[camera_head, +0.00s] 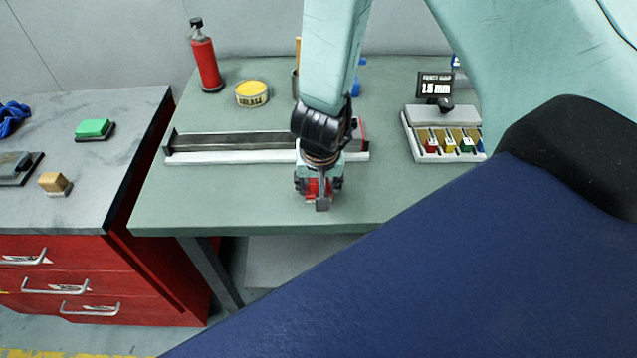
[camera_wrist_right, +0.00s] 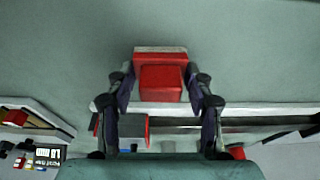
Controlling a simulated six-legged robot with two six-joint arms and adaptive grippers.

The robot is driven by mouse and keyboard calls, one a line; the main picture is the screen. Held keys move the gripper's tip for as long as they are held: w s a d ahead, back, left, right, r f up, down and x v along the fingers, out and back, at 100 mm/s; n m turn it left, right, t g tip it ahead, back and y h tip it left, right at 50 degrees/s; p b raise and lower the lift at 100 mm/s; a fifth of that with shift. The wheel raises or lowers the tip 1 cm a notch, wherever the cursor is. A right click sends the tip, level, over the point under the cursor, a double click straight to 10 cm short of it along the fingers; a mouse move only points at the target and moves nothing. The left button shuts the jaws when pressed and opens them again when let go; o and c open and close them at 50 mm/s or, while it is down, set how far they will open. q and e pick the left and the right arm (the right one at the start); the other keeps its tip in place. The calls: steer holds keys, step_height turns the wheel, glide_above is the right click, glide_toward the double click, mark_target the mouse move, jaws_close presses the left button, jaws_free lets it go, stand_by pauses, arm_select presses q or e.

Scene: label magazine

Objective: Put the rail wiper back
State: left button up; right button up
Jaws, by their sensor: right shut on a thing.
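My right gripper (camera_head: 319,192) is over the front part of the green table, in front of the rail. It is shut on a red block with a pale strip along one edge, which I take for the rail wiper (camera_wrist_right: 161,82). The wrist view shows the block between both fingers; in the head view the gripper mostly hides it. I cannot tell whether it touches the table. The long rail (camera_head: 235,143) lies across the table behind the gripper, its right part hidden by my wrist. A grey block with a red end (camera_wrist_right: 133,128) sits at the rail. My left gripper is not in view.
A red bottle (camera_head: 206,65) and a yellow tin (camera_head: 252,94) stand behind the rail. A tray of coloured pieces (camera_head: 421,150) and a small sign (camera_head: 436,85) are at right. The table's front left is clear. A grey bench (camera_head: 85,180) stands at left.

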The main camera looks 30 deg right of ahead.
steer(key=o, duration=1.1)
steer(key=shift+s+d, duration=0.15)
steer(key=shift+r, duration=0.2)
steer(key=p+v, duration=0.6)
steer(key=v, duration=0.6)
steer(key=shift+p, duration=0.4)
